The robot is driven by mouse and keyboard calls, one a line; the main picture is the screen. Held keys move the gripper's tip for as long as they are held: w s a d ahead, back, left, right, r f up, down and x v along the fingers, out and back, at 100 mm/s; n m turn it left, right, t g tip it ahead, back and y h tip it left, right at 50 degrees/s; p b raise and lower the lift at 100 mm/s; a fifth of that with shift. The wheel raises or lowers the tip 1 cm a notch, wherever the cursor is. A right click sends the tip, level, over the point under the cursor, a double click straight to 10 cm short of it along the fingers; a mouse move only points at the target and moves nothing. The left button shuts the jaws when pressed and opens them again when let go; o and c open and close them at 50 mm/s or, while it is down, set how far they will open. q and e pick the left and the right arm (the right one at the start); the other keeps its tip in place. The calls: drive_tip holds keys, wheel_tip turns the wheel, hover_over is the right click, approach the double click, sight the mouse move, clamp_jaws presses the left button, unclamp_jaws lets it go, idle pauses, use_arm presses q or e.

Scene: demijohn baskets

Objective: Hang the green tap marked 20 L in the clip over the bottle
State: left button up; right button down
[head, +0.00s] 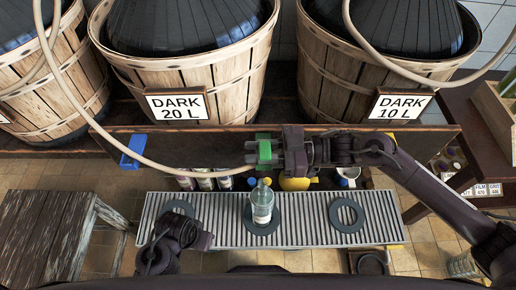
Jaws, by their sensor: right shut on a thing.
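My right gripper (276,153) is shut on the green tap (264,150), which is at the end of a pale hose (190,166). The tap is in front of the shelf edge, above a clear bottle (262,207) in the picture. No marking on the tap is readable, and I cannot tell whether it touches a clip; any clip there is hidden. The bottle stands upright on a dark ring on the grated tray (315,215). My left gripper (184,232) is low at the tray's left end, its fingers unclear.
Baskets labelled DARK 20 L (200,75) and DARK 10 L (335,85) stand on the shelf (225,145). A blue piece (133,151) is at the shelf's left edge. An empty ring (347,215) lies right of the bottle. A wooden stool (45,235) stands at left.

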drive_tip(key=shift+r, duration=0.15)
drive_tip(key=shift+r+p, duration=0.2)
drive_tip(key=shift+p, duration=0.2)
drive_tip(key=shift+p, duration=0.45)
idle(1.5)
drive_tip(key=shift+f+b, duration=0.3)
drive_tip(key=shift+f, duration=0.1)
drive_tip(key=shift+r, duration=0.1)
idle(0.4)
drive_tip(key=c, duration=1.2)
unclamp_jaws()
drive_tip(key=shift+o, duration=0.2)
